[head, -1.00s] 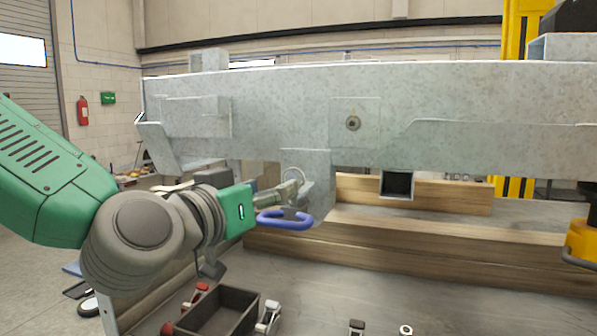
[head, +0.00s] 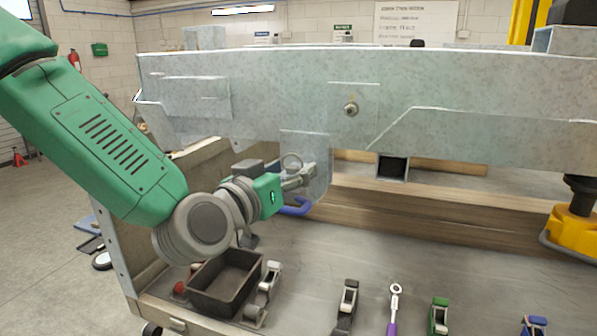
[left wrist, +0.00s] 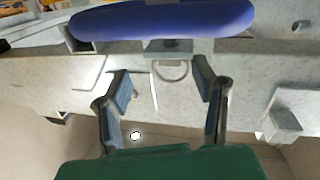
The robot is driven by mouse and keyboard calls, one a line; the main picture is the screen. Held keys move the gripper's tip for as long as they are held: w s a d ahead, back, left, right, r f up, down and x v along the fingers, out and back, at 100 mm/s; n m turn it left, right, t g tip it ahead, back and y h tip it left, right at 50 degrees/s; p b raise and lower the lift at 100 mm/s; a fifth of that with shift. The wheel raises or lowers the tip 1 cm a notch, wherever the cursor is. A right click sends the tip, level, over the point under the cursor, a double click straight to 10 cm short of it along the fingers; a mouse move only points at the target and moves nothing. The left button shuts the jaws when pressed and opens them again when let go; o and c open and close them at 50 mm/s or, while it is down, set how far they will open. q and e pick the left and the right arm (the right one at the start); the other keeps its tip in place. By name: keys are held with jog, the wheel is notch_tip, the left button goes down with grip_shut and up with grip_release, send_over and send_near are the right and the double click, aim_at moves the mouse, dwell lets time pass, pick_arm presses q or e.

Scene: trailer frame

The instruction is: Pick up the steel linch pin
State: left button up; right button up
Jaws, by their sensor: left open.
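The steel linch pin shows as a thin ring (head: 291,162) at the lower bracket (head: 318,150) of the grey steel frame; the rest of it is hard to make out. In the left wrist view the pale ring (left wrist: 172,72) hangs below a small grey block, between the finger ends. My left gripper (head: 303,177) is close to the ring in the head view, with its fingers pointing right. In the left wrist view its two fingers (left wrist: 161,72) are spread, with nothing held between them. My right gripper is in neither view.
A blue curved bar (head: 297,207) lies just below the gripper and crosses the top of the left wrist view (left wrist: 160,20). A dark tray (head: 193,291), clamps (head: 347,300) and a purple-handled tool (head: 393,312) are on the bench. A yellow jack (head: 573,232) stands at right.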

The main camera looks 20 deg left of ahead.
aim_at(287, 168)
pick_arm(q)
jog(key=w, duration=0.2)
jog(key=shift+w+f, duration=0.15)
jog(key=shift+w, duration=0.15)
jog(key=shift+w+a, duration=0.2)
jog(key=shift+w, duration=0.15)
jog(key=shift+a+f, duration=0.1)
jog(key=shift+a, duration=0.15)
jog(key=shift+d, duration=0.5)
grip_shut()
jog(key=shift+a, duration=0.1)
